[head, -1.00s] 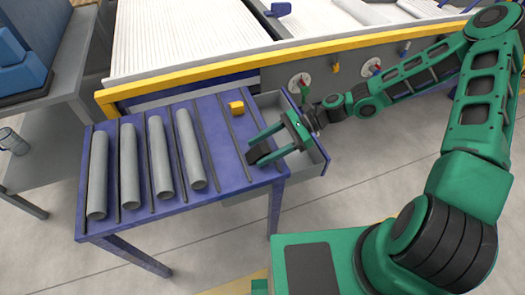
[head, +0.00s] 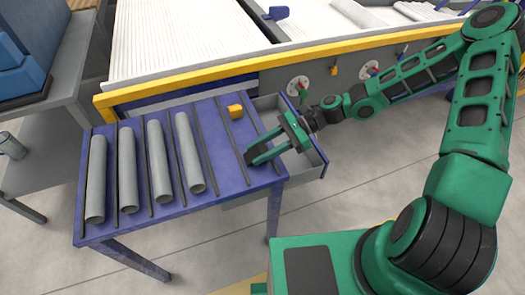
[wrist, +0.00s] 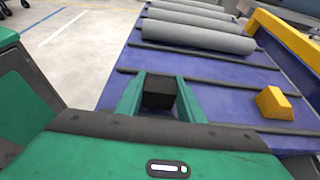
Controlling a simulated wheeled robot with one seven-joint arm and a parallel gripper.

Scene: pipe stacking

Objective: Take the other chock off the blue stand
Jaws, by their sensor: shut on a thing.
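The blue stand (head: 222,150) is a low table with dark strips across its top. A yellow chock (head: 235,111) sits near its back right edge; it also shows at the right in the wrist view (wrist: 273,103). My gripper (head: 255,152) is over the stand's front right part, apart from the yellow chock. In the wrist view its green fingers (wrist: 159,88) are closed on a dark block (wrist: 159,92), which looks like the other chock.
Several grey pipes (head: 161,158) lie side by side between strips on the stand's left part. An open grey drawer (head: 318,165) is at the stand's right, under my wrist. A yellow rail (head: 180,82) and a large machine stand behind. A grey bench (head: 50,135) is at left.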

